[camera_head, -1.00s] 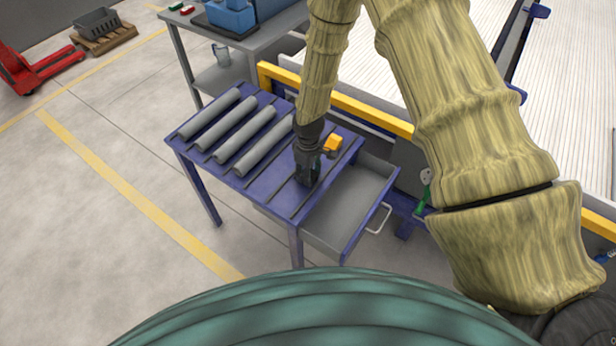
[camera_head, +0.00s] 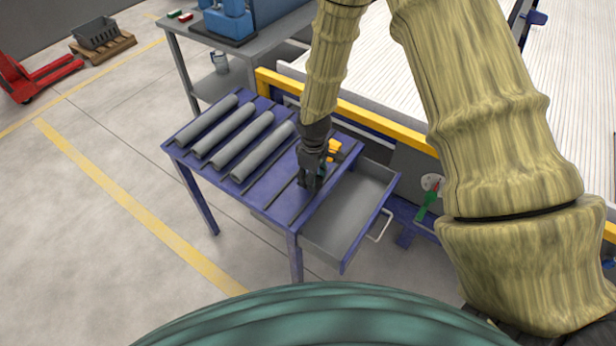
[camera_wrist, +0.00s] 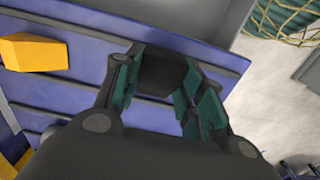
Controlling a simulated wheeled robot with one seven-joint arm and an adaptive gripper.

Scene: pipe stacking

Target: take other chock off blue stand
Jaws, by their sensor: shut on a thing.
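The blue stand (camera_head: 263,198) has a slatted top, and my gripper (camera_head: 312,184) is low over its right part. In the wrist view my gripper (camera_wrist: 160,92) has its fingers on both sides of a dark block, the dark chock (camera_wrist: 161,73), and is shut on it. In the head view this chock cannot be told apart from the dark fingers. A yellow-orange chock (camera_head: 334,149) is on the stand just behind my gripper; it also shows at the left in the wrist view (camera_wrist: 35,53). Whether the held chock touches the stand is unclear.
Several grey pipes (camera_head: 264,152) lie side by side on the stand's left part. An open grey drawer (camera_head: 345,212) juts out at its right. A yellow rail (camera_head: 375,120) runs behind the stand, and a grey workbench (camera_head: 255,50) stands farther back.

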